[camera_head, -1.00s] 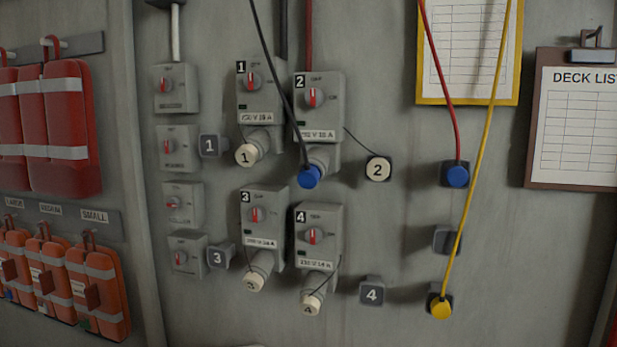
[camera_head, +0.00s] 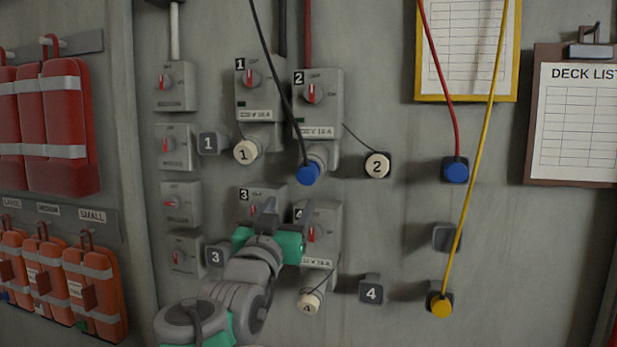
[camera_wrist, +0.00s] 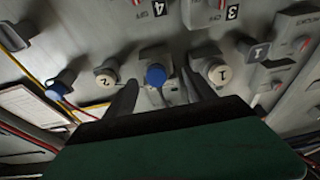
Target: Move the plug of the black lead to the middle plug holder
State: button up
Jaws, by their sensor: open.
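The black lead (camera_head: 274,75) hangs down to its blue plug (camera_head: 308,173), which sits in the outlet of switch box 2 (camera_head: 318,105). In the wrist view the blue plug (camera_wrist: 156,75) shows just beyond and between my fingers. My gripper (camera_head: 288,215) is open and empty, below the plug in the head view and apart from it. The middle plug holder (camera_head: 445,237) is a dark, empty square block in the right column. Above it a holder carries the red lead's blue plug (camera_head: 455,170); below it one carries the yellow lead's plug (camera_head: 440,305).
Cap 1 (camera_head: 246,152) hangs at outlet 1, left of the blue plug. Cap 2 (camera_head: 377,166) sits on its holder to the right. My arm covers much of switch box 3 (camera_head: 256,195). The yellow lead (camera_head: 477,170) slants across beside the middle holder.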

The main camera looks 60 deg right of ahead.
aim_at(306, 177)
jog(key=shift+s+a+r+h, duration=0.1)
jog(key=shift+s+r+h, duration=0.45)
jog(key=shift+r, duration=0.3)
jog(key=p+x, duration=0.5)
jog(key=x, duration=0.2)
jog(key=shift+s+d, duration=0.1)
jog(key=shift+d, duration=0.3)
jog(key=shift+d+r, duration=0.25)
jog(key=shift+d, duration=0.35)
jog(key=shift+b, duration=0.85)
